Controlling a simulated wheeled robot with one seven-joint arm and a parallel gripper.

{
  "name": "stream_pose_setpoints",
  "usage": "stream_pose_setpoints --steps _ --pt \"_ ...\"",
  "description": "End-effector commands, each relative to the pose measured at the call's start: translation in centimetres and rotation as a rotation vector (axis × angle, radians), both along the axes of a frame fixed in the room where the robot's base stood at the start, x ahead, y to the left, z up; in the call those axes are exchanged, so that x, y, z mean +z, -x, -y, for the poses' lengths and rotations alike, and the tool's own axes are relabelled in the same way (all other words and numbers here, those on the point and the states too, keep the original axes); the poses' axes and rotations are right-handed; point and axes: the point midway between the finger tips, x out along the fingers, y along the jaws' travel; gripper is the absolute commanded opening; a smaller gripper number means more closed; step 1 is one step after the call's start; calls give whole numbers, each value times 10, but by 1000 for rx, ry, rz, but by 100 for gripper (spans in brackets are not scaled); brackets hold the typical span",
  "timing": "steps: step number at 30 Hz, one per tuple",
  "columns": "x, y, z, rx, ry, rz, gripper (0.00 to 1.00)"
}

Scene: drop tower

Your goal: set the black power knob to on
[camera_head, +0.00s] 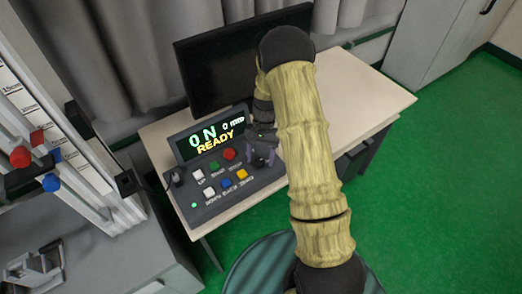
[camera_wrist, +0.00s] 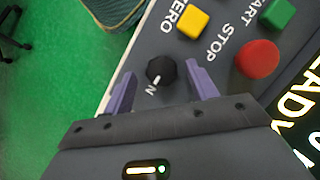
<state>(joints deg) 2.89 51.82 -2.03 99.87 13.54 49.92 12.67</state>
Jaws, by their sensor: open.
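The black power knob (camera_wrist: 165,66) is on the grey console (camera_head: 237,192), beside the yellow button. In the wrist view it sits between the two purple fingertips of my gripper (camera_wrist: 160,72), which are open with a gap visible on each side. The knob's white pointer mark points down-left toward a printed letter "N"; the rest of that label is hidden by my gripper. In the head view my gripper (camera_head: 262,152) is over the right end of the console and hides the knob. The console display (camera_head: 212,139) reads "ON" and "READY".
The console carries a red button (camera_wrist: 257,58), a yellow button (camera_wrist: 193,24), a green button (camera_wrist: 277,12) and several others. A dark monitor (camera_head: 215,70) stands behind it. The table (camera_head: 350,100) is clear to the right. A railed tower (camera_head: 50,120) stands at left.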

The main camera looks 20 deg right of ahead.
Motion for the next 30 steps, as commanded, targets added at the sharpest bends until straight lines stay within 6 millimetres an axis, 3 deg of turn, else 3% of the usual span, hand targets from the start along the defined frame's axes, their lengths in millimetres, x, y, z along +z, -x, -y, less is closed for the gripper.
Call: stream_pose_setpoints --steps 8,30 --pt "23 -10 2 6 0 3 58" --pt "151 -60 33 -7 0 2 58"
